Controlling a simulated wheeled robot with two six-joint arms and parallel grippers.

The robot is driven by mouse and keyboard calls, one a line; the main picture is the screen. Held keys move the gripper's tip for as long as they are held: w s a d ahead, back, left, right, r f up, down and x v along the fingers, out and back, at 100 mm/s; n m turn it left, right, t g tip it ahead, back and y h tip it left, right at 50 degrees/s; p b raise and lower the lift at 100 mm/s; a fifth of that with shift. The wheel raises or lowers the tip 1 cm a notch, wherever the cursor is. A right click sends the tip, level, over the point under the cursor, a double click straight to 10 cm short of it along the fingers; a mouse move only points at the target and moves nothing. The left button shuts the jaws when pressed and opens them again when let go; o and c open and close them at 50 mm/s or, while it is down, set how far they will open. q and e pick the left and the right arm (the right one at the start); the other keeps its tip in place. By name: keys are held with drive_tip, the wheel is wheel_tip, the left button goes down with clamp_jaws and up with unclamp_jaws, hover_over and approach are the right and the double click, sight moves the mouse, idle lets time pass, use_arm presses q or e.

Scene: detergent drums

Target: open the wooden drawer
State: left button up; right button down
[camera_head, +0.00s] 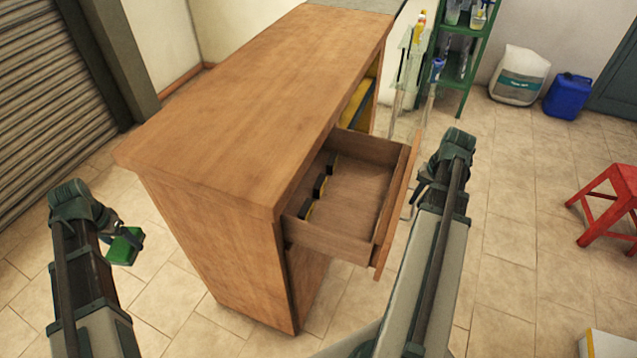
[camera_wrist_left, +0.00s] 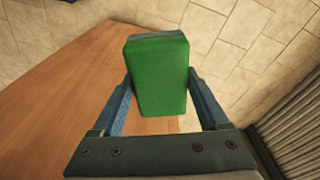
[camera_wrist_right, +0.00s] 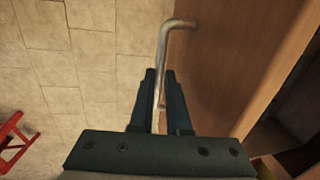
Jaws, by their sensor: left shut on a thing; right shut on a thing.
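The wooden drawer (camera_head: 345,200) stands pulled out of the wooden counter (camera_head: 240,90), with its inside showing. Several small dark items lie along its inner left side. My right gripper (camera_head: 416,190) is at the drawer's front. In the right wrist view its fingers (camera_wrist_right: 160,98) are closed on the metal bar handle (camera_wrist_right: 166,50) of the drawer front (camera_wrist_right: 225,60). My left gripper (camera_head: 112,232) is left of the counter, shut on a green block (camera_head: 125,246). The block also shows between the fingers in the left wrist view (camera_wrist_left: 158,75).
A red stool (camera_head: 612,200) stands at the right. A green shelf (camera_head: 465,50), a white sack (camera_head: 519,75) and a blue canister (camera_head: 567,96) are at the back.

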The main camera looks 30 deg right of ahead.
drive_tip(key=c, duration=0.9)
unclamp_jaws()
use_arm(q)
wheel_tip(320, 180, up, 12)
drive_tip(key=p, duration=1.2)
use_arm(e)
drive_tip(key=r, duration=0.4)
drive_tip(key=s+d+r, duration=0.1)
drive_tip(key=r, duration=0.7)
drive_tip(key=shift+s+d, duration=0.2)
drive_tip(key=shift+s, duration=0.1)
use_arm(q)
drive_tip(key=shift+f, duration=0.15)
use_arm(e)
drive_tip(key=shift+f, duration=0.1)
